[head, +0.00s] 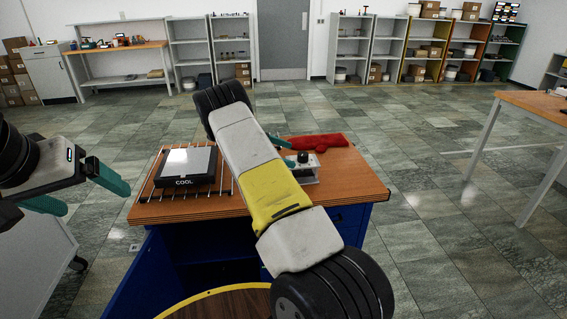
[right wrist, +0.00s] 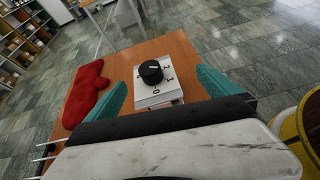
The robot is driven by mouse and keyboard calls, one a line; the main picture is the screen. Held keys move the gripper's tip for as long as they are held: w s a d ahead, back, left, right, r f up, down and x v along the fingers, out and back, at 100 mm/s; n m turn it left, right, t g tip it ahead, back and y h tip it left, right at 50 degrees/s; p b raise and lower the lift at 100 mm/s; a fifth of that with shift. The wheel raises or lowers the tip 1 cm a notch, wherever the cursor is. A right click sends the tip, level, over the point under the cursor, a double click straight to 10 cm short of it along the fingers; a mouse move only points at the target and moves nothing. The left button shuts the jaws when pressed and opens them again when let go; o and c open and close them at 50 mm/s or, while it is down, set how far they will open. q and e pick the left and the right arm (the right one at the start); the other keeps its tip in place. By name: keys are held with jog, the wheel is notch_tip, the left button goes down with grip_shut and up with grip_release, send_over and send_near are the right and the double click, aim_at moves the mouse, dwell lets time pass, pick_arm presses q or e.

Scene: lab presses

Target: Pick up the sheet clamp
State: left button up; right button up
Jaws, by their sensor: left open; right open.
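I cannot make out anything that is clearly the sheet clamp; my right arm hides part of the orange-topped bench (head: 345,183) in the head view. My right gripper (right wrist: 161,77) is open over the bench. In the right wrist view its teal fingers stand on either side of a white box with a black numbered knob (right wrist: 152,95); I cannot tell whether they touch it. The box also shows in the head view (head: 304,174), beside my forearm. My left gripper (head: 97,200) is open and empty, left of the bench.
A black block marked COOL (head: 185,167) with a grey plate on top sits on a wire rack (head: 222,186) at the bench's left. A red mitt (head: 318,142) lies at the back; it also shows in the right wrist view (right wrist: 84,95). Another table (head: 535,102) stands right, with open floor between.

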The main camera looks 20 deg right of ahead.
aim_at(303, 160)
jog(key=shift+w+f+n+h, duration=0.3)
jog(key=shift+w+f+h, duration=0.1)
jog(key=shift+f, duration=0.25)
jog(key=shift+w+f+n+h, duration=0.3)
jog(key=shift+f+h, duration=0.1)
jog(key=shift+f, duration=0.2)
jog(key=x, duration=0.7)
jog(key=shift+w+d+f, duration=0.1)
jog(key=shift+d, duration=0.2)
jog(key=c, duration=1.9)
